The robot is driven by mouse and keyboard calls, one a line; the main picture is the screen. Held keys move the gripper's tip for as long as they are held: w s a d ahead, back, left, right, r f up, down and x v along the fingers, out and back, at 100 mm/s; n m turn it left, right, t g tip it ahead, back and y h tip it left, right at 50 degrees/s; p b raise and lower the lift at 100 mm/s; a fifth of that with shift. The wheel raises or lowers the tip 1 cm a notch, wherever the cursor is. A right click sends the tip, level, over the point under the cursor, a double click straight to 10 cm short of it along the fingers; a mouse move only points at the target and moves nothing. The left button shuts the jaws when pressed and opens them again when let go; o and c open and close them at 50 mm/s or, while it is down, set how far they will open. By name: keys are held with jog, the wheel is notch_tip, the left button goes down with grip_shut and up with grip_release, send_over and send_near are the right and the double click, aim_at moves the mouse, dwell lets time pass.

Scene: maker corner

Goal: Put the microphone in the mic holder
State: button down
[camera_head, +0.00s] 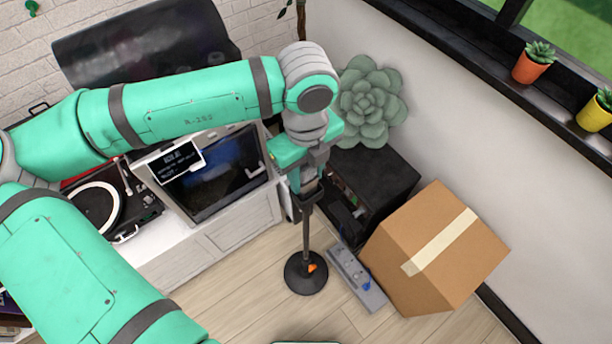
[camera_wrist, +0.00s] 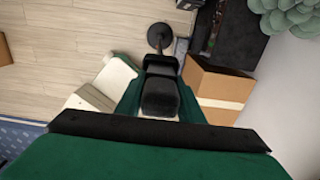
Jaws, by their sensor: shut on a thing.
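My gripper (camera_head: 308,190) points down at the top of a black mic stand and is shut on a slim thing, most likely the microphone. The microphone is mostly hidden by the dark fingers, so I cannot make out its outline. The mic stand has a thin upright pole (camera_head: 306,236) and a round black base (camera_head: 306,273) on the floor. The mic holder at the pole's top is covered by my gripper, and I cannot tell whether the microphone is in it or above it. In the wrist view, the dark fingers (camera_wrist: 160,82) line up below the stand's base (camera_wrist: 161,37).
A cardboard box (camera_head: 435,250) stands right of the stand, with a grey pedal strip (camera_head: 355,277) between them. A black open-fronted cabinet (camera_head: 385,180) is behind. A white sideboard (camera_head: 240,218) with a turntable (camera_head: 95,207) is at left. Floor in front is clear.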

jog(key=shift+f, duration=0.7)
jog(key=shift+f, duration=0.1)
jog(key=c, duration=1.2)
grip_release()
notch_tip(320, 180, up, 12)
jog(key=shift+r, duration=0.15)
